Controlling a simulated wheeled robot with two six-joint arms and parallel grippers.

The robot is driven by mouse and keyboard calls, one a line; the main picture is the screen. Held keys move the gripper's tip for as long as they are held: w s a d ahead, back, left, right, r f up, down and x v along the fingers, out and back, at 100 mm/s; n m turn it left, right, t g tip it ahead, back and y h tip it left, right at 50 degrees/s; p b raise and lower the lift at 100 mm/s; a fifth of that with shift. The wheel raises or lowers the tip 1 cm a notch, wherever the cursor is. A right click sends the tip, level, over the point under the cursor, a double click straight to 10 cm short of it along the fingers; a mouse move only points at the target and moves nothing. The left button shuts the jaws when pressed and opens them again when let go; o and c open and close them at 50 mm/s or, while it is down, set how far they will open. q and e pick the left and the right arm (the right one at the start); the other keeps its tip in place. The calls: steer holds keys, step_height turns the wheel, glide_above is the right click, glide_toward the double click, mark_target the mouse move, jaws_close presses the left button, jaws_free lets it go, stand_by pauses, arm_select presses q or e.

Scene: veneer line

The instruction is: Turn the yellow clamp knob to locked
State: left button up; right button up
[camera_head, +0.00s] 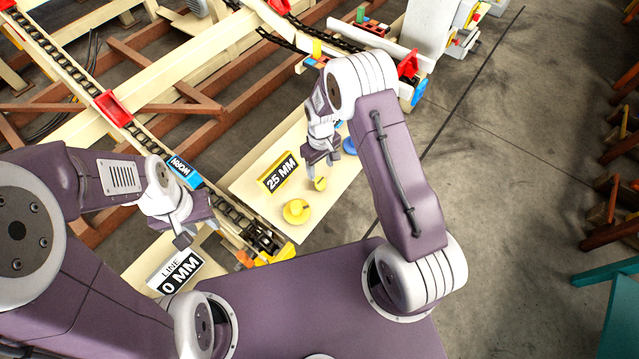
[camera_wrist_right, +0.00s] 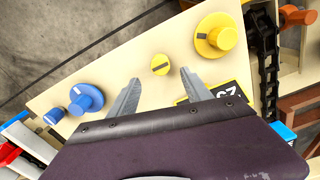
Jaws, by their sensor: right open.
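A cream panel (camera_head: 249,187) carries a small yellow knob (camera_head: 320,184) and a larger yellow knob on a round disc (camera_head: 297,211). Which of them is the clamp knob is not marked. In the right wrist view the small yellow knob (camera_wrist_right: 160,65) has a dark slanted line across its face, and the larger yellow knob (camera_wrist_right: 216,36) is further up and right. My right gripper (camera_head: 316,164) is open above the panel. Its fingertips (camera_wrist_right: 160,77) appear on either side of the small knob, with nothing between them. My left gripper (camera_head: 194,236) hangs near the chain rail, its jaws unclear.
A blue knob (camera_wrist_right: 86,99) and a smaller blue knob (camera_wrist_right: 54,115) are on the same panel. A yellow-and-black "25 MM" sign (camera_head: 277,173) stands beside the small yellow knob. A chain rail (camera_head: 235,215) runs along the panel's left side. Open floor (camera_head: 480,150) lies to the right.

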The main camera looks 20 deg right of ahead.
mark_target(320, 181)
step_height(320, 181, down, 9)
steer(key=shift+r, duration=0.1)
stand_by(0.3)
jaws_close()
